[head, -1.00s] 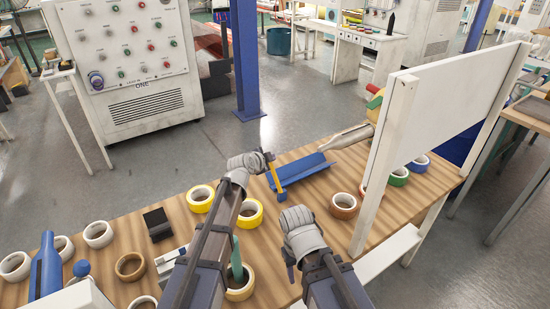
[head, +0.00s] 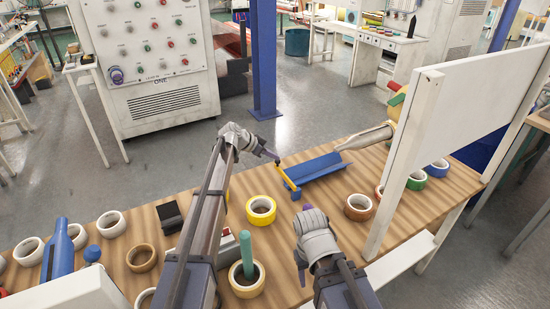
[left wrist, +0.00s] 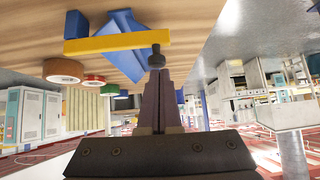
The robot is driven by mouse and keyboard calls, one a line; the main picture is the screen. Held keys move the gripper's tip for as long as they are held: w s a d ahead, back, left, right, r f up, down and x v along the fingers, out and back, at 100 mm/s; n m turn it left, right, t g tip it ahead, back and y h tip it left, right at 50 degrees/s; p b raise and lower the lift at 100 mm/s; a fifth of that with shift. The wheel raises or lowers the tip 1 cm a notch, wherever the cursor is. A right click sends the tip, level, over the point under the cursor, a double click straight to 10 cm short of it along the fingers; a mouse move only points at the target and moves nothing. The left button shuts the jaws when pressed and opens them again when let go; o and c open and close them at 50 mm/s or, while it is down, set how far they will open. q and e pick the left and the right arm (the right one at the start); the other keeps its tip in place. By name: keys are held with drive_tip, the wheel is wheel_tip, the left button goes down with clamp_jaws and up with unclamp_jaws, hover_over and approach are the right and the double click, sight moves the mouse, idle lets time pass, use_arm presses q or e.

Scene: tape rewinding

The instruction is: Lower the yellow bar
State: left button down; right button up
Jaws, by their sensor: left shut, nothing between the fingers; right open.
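The yellow bar (head: 288,180) is a thin strip at the near-left end of the blue trough (head: 320,168), with a blue block (head: 296,194) at its near end and a dark knob (head: 279,164) at its far end. In the left wrist view the yellow bar (left wrist: 112,43) spans across the trough (left wrist: 126,55), with the dark knob (left wrist: 157,56) at its right end. My left gripper (head: 277,158) is shut and empty, its fingertips (left wrist: 157,72) at the knob; I cannot tell whether they touch. My right gripper (head: 304,235) is open and empty over the table, nearer than the trough.
A yellow tape roll (head: 261,210) lies left of the bar and a brown roll (head: 359,207) to its right. A white board (head: 455,120) on posts stands at the right. A roll with a green cylinder (head: 246,255) lies in front.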

use_arm(q)
drive_tip(key=shift+w+a+f, duration=0.15)
drive_tip(key=shift+w+f, duration=0.05)
drive_tip(key=shift+f, duration=0.2)
use_arm(e)
drive_tip(key=shift+f, duration=0.45)
drive_tip(key=shift+r, duration=0.1)
drive_tip(key=shift+a+r+p, duration=0.15)
drive_tip(key=shift+r+p, duration=0.15)
drive_tip(key=shift+r, duration=0.15)
use_arm(q)
drive_tip(key=w+d+r+p+v, duration=0.1)
drive_tip(key=r+p+v, duration=0.1)
drive_tip(key=p+v, duration=0.7)
drive_tip(key=v, duration=0.3)
drive_tip(key=shift+w+a+r+p, duration=0.15)
drive_tip(key=shift+w+r+p, duration=0.05)
drive_tip(key=shift+r+p, duration=0.15)
use_arm(e)
wheel_tip(320, 180, up, 10)
drive_tip(key=a, duration=0.1)
drive_tip(key=shift+a+f, duration=0.15)
drive_tip(key=shift+a, duration=0.15)
